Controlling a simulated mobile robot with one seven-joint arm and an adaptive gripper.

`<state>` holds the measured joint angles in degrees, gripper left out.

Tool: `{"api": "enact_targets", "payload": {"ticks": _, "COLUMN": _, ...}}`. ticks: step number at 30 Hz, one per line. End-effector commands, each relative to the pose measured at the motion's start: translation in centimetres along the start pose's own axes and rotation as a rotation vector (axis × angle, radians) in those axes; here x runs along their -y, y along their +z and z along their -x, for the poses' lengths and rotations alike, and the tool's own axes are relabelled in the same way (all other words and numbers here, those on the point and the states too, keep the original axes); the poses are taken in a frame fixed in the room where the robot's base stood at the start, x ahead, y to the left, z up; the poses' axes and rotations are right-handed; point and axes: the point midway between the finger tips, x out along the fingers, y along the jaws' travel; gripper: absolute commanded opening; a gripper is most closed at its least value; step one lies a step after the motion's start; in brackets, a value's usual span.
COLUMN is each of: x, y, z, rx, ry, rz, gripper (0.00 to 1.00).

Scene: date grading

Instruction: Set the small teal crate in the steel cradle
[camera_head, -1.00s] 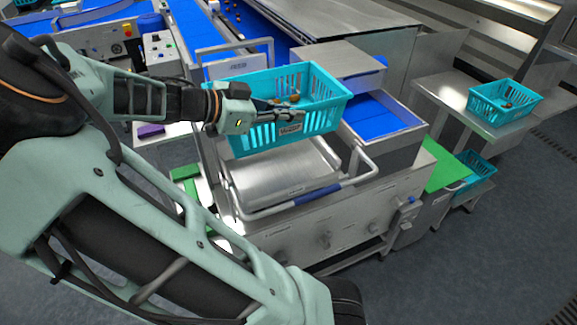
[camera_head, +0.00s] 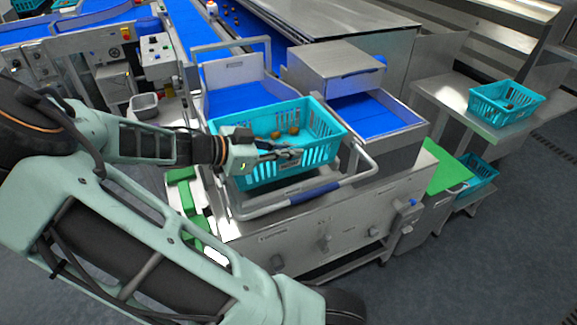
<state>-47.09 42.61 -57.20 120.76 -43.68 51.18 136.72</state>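The small teal crate (camera_head: 322,155) is a slotted basket with a few brown dates in it. It is roughly level, inside the outline of the steel cradle (camera_head: 364,163), behind its front bar with the blue grip. The crate covers most of the cradle's plate, so I cannot tell whether its bottom touches it. My gripper (camera_head: 290,152) is at the crate's near rim, its fingers closed around that wall. The fingertips are small in this view.
Another teal crate (camera_head: 484,110) with dates stands on a steel side table at right, and one more (camera_head: 483,172) sits lower. A green panel (camera_head: 446,166) lies right of the cradle's bench. Behind are a blue conveyor (camera_head: 375,117) and a steel box (camera_head: 335,62).

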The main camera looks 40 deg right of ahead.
Motion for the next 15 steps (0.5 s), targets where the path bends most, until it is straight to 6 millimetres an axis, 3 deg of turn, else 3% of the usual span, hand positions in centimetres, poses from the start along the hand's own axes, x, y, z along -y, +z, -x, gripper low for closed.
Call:
{"api": "enact_targets", "payload": {"ticks": 12, "x": -0.5, "y": 4.0, "z": -1.7, "rx": -0.002, "ry": 0.001, "rz": -0.001, "gripper": 0.0}}
{"api": "enact_targets", "payload": {"ticks": 15, "x": -0.5, "y": 4.1, "z": -1.8, "rx": -0.001, "ry": 0.0, "rz": -0.003, "gripper": 0.0}}
